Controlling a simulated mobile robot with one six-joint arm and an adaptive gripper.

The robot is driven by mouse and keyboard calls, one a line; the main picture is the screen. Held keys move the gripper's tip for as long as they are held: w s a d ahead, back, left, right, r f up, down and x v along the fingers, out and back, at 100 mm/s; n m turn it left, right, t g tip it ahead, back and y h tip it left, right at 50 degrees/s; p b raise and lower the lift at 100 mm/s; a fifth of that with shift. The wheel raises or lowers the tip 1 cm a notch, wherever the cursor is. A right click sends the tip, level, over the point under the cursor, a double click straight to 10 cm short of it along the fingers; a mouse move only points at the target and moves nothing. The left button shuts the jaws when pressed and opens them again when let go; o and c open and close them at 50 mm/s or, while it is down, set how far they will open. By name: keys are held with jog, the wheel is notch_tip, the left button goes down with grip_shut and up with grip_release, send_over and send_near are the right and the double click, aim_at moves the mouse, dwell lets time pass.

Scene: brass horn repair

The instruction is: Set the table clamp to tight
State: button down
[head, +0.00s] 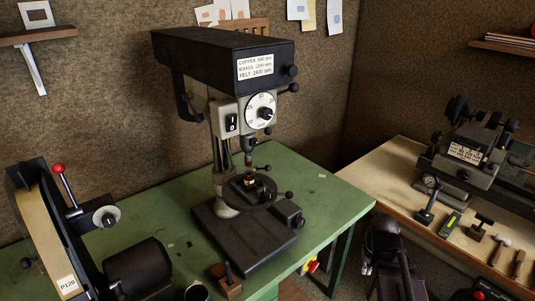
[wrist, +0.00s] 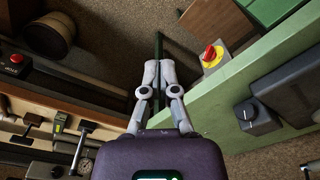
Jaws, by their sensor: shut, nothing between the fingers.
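A drill press (head: 223,58) stands on the green bench (head: 150,183). Its round table (head: 237,190) sits above the black base. A small ball-ended lever (head: 289,195) and a box with a black knob (head: 298,220) are at the right of the table and base. No readable label marks the table clamp, so I cannot tell which of these it is, or its setting. A black knob with a pale mark (wrist: 258,119) also shows in the wrist view, right of my gripper (wrist: 158,66). My gripper is shut and empty, touching nothing visible.
A red-and-yellow switch (wrist: 211,55) is on the bench's side, close right of my fingers. A wooden bench (head: 395,180) with a machine and several hand tools stands at the right. A belt sander (head: 45,230) is at the left.

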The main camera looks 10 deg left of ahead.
jog(key=w+a+r+n+t+y+p, duration=0.2)
jog(key=w+a+r+p, duration=0.4)
jog(key=w+r+p, duration=0.3)
jog(key=w+a+r+n+t+y, duration=0.1)
jog(key=w+a+r+n+y, duration=0.1)
jog(key=w+a, duration=0.5)
jog(key=w+a+r+n+t+y, duration=0.2)
jog(key=w+a+r, duration=0.2)
jog(key=w+a, duration=0.3)
jog(key=w+a+r+n+t+y, duration=0.2)
jog(key=w+a+r, duration=0.2)
jog(key=a, duration=0.9)
jog(key=w, duration=0.3)
jog(key=shift+y, duration=0.4)
jog(key=shift+w+a, duration=0.15)
jog(key=b+x, duration=0.6)
jog(key=x, duration=0.4)
jog(key=shift+s+d+f+b, duration=0.95)
jog(key=shift+s+d+f, duration=0.1)
jog(key=shift+s+f, duration=0.1)
